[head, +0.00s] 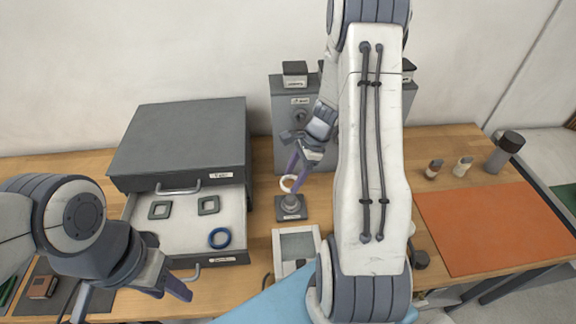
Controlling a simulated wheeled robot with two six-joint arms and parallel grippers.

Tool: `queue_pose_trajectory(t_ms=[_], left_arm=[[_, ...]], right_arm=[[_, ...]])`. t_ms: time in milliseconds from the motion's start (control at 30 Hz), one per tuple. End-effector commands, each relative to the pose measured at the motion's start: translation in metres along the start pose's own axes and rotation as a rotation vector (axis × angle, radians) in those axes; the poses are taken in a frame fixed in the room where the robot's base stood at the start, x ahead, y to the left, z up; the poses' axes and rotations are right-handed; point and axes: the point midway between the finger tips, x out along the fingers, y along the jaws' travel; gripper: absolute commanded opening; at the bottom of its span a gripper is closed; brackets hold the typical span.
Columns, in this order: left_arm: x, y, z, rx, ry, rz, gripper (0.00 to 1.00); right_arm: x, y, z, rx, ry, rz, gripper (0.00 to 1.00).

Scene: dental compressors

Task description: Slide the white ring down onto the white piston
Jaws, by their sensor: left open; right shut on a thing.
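The white ring (287,184) is between the purple fingertips of my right gripper (296,174), which is shut on it. The ring is tilted and sits close above a grey piston-like post (291,203) on a dark square base. No clearly white piston shows; the post looks grey, and the finger covers part of it. I cannot tell whether the ring touches the post's top. My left gripper (170,290) is open and empty near the front left of the table, apart from the ring and post.
A pale framed tray (297,247) stands in front of the post. An orange mat (490,228) lies clear at right, with small bottles behind.

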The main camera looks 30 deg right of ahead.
Motion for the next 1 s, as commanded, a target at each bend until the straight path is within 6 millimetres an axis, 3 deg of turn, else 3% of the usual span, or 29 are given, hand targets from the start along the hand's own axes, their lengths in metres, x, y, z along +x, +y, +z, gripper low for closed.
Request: queue_pose_trajectory(t_ms=[267,633,1000], left_arm=[[0.017,-0.001,0.001,0.001,0.000,0.000,0.45],[0.049,-0.004,0.003,0.003,0.000,0.000,0.45],[0.046,-0.003,0.003,0.003,0.000,0.000,0.45]], right_arm=[[0.014,0.001,-0.013,0.010,0.000,-0.005,0.21],[0.048,0.001,-0.026,0.006,-0.001,-0.002,0.21],[0.047,0.001,-0.023,0.003,-0.001,-0.001,0.21]])
